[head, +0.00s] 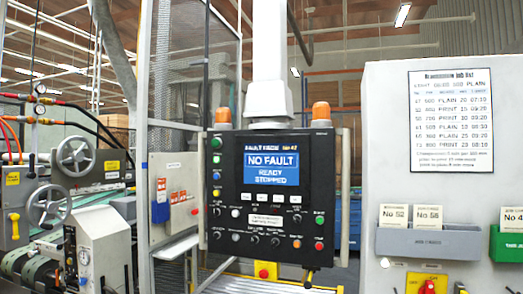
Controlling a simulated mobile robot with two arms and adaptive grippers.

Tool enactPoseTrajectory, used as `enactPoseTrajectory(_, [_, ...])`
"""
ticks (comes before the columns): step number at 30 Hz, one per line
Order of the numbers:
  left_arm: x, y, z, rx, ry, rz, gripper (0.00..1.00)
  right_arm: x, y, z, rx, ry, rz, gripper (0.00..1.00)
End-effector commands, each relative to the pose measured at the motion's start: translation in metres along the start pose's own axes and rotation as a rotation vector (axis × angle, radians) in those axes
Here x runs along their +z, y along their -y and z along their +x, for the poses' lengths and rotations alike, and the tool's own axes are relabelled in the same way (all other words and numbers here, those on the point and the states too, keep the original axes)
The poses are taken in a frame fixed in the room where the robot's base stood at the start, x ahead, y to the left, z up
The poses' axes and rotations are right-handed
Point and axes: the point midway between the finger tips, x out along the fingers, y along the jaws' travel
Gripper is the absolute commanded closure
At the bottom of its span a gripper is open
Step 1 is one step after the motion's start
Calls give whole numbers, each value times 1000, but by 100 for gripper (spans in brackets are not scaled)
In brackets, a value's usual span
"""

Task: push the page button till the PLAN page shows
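A black control panel (229,258) faces me near the middle of the head view. Its lit blue screen (271,166) reads "NO FAULT", "READY", "STOPPED", with a small header line above that seems to begin with "FAULT". A row of small pale keys or labels (278,198) sits just under the screen; their lettering is too small to read. Coloured buttons run down the left side, including a green button (215,143), with more buttons and knobs below. I cannot tell which one is the page button. Neither of my grippers is in view.
Two orange beacons top the panel, one at the right (321,111). A grey cabinet (385,150) at the right carries a job list (451,120), a grey card holder (428,242) and a green one (506,246). Machinery with handwheels (76,155) stands left, beside a mesh guard.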

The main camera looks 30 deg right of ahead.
Motion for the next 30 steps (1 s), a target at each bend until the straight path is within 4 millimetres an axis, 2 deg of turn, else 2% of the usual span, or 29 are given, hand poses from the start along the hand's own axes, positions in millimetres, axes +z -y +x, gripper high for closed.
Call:
enactPoseTrajectory(2, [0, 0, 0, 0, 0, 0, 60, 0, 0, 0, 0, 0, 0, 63])
enactPoseTrajectory(15, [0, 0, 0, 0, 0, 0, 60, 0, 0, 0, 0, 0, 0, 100])
enactPoseTrajectory(30, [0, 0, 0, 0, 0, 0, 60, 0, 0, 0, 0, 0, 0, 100])
